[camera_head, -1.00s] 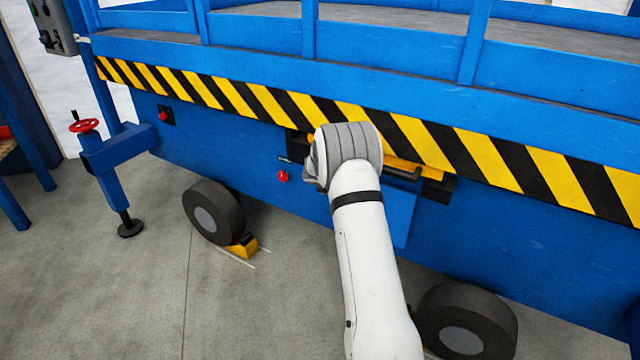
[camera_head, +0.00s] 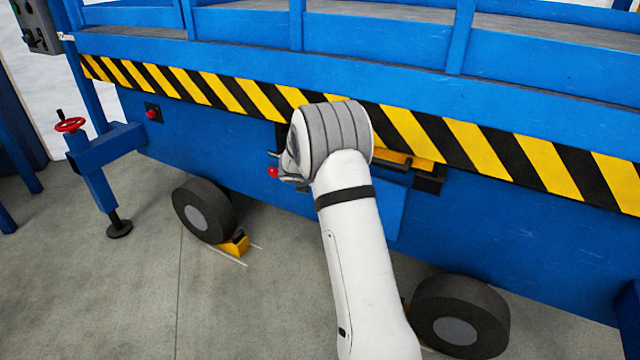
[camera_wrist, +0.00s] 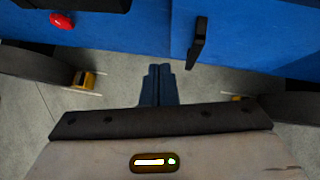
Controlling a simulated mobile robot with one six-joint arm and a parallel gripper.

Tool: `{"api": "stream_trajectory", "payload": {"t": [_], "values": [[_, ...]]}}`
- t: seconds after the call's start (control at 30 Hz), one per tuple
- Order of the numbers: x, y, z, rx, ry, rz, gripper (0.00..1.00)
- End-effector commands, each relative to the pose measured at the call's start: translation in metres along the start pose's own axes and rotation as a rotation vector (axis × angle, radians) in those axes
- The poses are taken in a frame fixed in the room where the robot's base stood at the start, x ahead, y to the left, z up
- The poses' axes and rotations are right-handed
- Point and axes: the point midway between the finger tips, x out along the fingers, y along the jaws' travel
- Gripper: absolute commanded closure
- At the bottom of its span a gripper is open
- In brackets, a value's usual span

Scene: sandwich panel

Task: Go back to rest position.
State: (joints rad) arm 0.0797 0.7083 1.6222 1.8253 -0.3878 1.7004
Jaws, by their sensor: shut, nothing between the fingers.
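My gripper (camera_wrist: 158,86) shows in the wrist view with its two dark blue fingers together and nothing between them. It points toward the floor and the blue platform's side, apart from any object there. In the head view my white arm reaches up in front of the blue platform (camera_head: 480,235), and its grey wrist hides the gripper's fingers. The wrist covers part of the striped band (camera_head: 465,150) and the yellow part in the recess.
A black handle (camera_wrist: 199,38) and a red knob (camera_wrist: 62,21) are on the blue side. Wheels (camera_head: 205,210) and a yellow chock (camera_head: 234,245) stand below. A support leg with red handwheel (camera_head: 69,125) is at left. The floor (camera_head: 130,290) at front left is clear.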

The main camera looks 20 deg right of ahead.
Motion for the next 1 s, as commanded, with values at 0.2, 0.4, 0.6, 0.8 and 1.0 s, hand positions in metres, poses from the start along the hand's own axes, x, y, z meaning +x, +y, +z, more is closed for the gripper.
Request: {"api": "stream_trajectory", "payload": {"t": [0.2,0.4,0.6,0.8,1.0], "values": [[-0.044,0.007,0.003,-0.001,0.000,0.000,1.00],[-0.058,0.008,0.002,0.002,0.001,-0.001,1.00],[-0.080,0.013,0.017,-0.078,-0.021,0.038,1.00],[-0.193,0.037,0.076,-0.605,-0.161,0.249,1.00],[-0.339,0.045,0.090,-1.371,-0.358,0.470,1.00]]}}
